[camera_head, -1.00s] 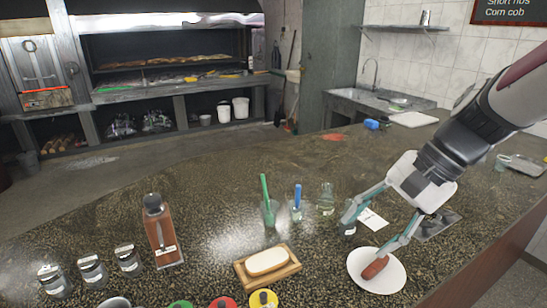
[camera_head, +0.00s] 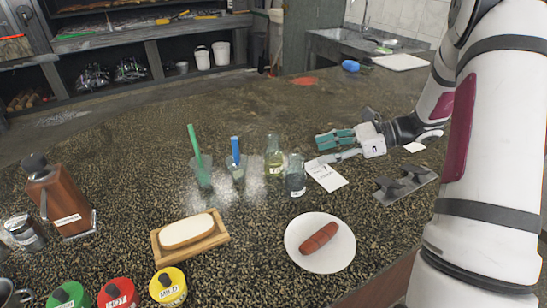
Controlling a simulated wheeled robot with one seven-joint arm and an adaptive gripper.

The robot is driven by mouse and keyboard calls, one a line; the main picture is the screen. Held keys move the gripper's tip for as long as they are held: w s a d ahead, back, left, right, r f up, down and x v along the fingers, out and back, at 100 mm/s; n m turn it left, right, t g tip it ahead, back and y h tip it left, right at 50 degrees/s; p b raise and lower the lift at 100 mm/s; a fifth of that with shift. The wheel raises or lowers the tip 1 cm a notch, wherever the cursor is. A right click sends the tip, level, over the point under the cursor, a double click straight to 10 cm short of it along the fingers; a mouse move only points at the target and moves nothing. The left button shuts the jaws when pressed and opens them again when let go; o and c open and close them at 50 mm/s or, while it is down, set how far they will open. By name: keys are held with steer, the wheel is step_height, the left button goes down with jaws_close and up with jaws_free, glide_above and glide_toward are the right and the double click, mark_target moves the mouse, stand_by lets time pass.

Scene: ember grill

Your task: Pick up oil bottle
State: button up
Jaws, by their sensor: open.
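The oil bottle (camera_head: 273,163) looks to be the small clear glass flask with yellowish liquid, upright on the speckled counter. My gripper (camera_head: 316,150) reaches in from the right with its fingers pointing left toward the bottle. The fingers are apart, with nothing between them, and the tips appear a short way right of the bottle.
A paper card (camera_head: 328,178) lies right of the shaker. A white plate (camera_head: 298,252) with a sausage (camera_head: 318,237) and a bread board (camera_head: 160,250) are nearer.

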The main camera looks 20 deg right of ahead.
mark_target(278, 162)
steer(key=shift+w+a+f, duration=0.1)
steer(key=shift+w+f, duration=0.1)
steer(key=p+x, duration=0.1)
steer(key=x, duration=1.2)
steer(key=shift+s+a, duration=0.1)
steer(key=shift+a, duration=0.1)
steer(key=shift+c, duration=0.6)
steer(key=c, duration=1)
steer(key=shift+r, duration=0.1)
steer(key=shift+r, duration=4.8)
